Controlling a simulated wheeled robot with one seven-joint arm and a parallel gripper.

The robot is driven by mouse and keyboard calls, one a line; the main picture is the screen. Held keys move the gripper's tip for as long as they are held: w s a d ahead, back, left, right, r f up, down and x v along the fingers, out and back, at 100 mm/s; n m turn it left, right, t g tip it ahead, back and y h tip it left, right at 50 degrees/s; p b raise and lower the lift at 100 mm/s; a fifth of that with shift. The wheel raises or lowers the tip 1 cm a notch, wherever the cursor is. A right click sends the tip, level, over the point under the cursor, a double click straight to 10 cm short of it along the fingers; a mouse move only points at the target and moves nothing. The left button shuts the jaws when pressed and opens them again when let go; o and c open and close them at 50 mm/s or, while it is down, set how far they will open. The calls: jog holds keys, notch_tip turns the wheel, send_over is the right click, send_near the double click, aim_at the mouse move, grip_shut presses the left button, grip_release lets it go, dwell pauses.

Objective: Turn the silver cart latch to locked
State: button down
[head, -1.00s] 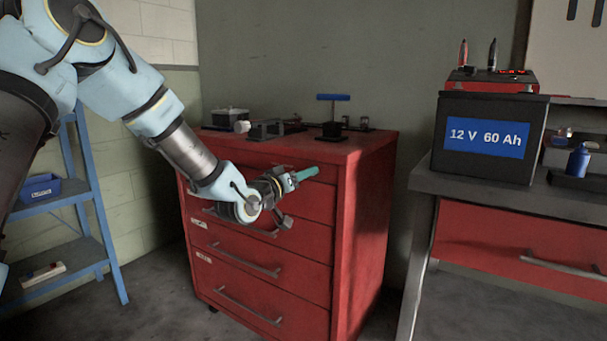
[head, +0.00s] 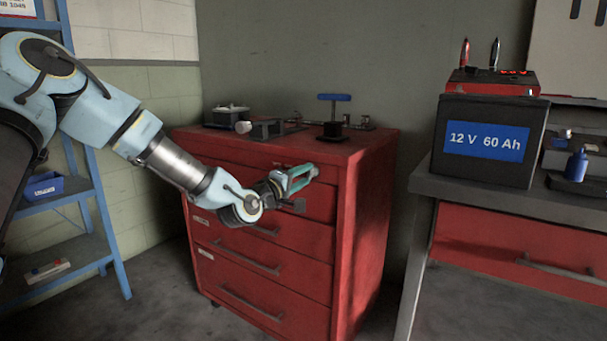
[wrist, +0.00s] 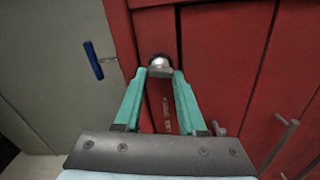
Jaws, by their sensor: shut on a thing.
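The silver cart latch (wrist: 160,66) is a small rounded metal piece on the red cart's face in the wrist view. The green fingers of my gripper (wrist: 159,76) are on either side of it and shut on it. In the head view my gripper (head: 303,180) is at the upper drawer area of the red cart (head: 365,215), near its front right corner. There the fingers and arm hide the latch, so its turn position cannot be told.
On the cart top stand a blue T-handle tool (head: 333,98) and a grey vise-like fixture (head: 265,129). A bench (head: 425,182) with a 12 V battery (head: 487,140) is at right. A blue shelf ladder (head: 104,235) is at left. Floor shows between cart and bench.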

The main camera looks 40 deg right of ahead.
jog(key=shift+n, duration=1.2)
jog(key=shift+f, duration=0.1)
jog(key=shift+c, duration=2.4)
grip_release()
jog(key=v, duration=1)
jog(key=shift+a, duration=0.4)
